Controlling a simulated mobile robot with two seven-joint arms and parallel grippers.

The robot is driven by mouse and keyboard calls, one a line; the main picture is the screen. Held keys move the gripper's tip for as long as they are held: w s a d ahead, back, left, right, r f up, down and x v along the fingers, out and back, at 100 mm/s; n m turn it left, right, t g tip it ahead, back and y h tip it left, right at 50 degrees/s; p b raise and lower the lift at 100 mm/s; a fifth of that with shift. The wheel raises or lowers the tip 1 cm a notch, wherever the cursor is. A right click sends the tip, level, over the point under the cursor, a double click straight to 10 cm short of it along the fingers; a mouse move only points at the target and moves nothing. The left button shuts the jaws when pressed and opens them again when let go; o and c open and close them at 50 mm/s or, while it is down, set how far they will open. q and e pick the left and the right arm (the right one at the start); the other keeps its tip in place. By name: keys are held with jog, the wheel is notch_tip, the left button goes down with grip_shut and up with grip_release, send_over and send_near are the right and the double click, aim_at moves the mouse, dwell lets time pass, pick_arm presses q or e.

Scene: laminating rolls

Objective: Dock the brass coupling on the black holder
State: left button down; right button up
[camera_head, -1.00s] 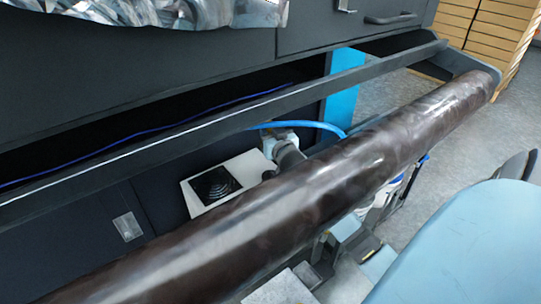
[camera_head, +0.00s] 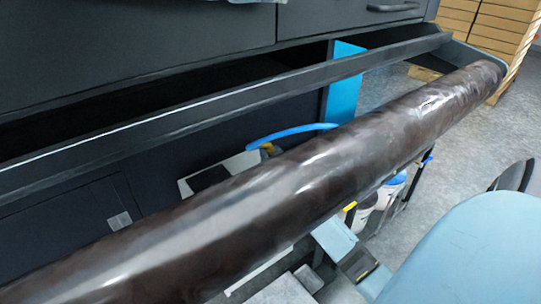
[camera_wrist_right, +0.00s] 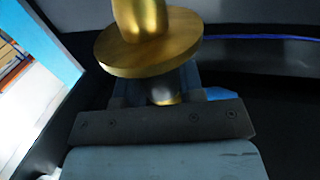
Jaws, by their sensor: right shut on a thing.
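The brass coupling (camera_wrist_right: 136,62) fills the upper middle of the right wrist view, with a wide round flange and a narrower body above it. My right gripper (camera_wrist_right: 163,92) is shut on the coupling, just below the flange. My left gripper is not seen.
A long dark glossy roll (camera_head: 300,190) crosses the whole head view diagonally. Behind it run a dark rail (camera_head: 200,105) and dark cabinet fronts. The blue hose (camera_head: 290,131) curves behind the roll. Pale containers (camera_head: 385,195) stand below it.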

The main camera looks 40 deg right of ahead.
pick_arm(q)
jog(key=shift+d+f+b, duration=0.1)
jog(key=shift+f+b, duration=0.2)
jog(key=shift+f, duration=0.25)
pick_arm(e)
jog(key=shift+f, duration=0.55)
jog(key=o, duration=1)
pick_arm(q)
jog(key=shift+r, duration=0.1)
pick_arm(e)
jog(key=shift+o, duration=0.2)
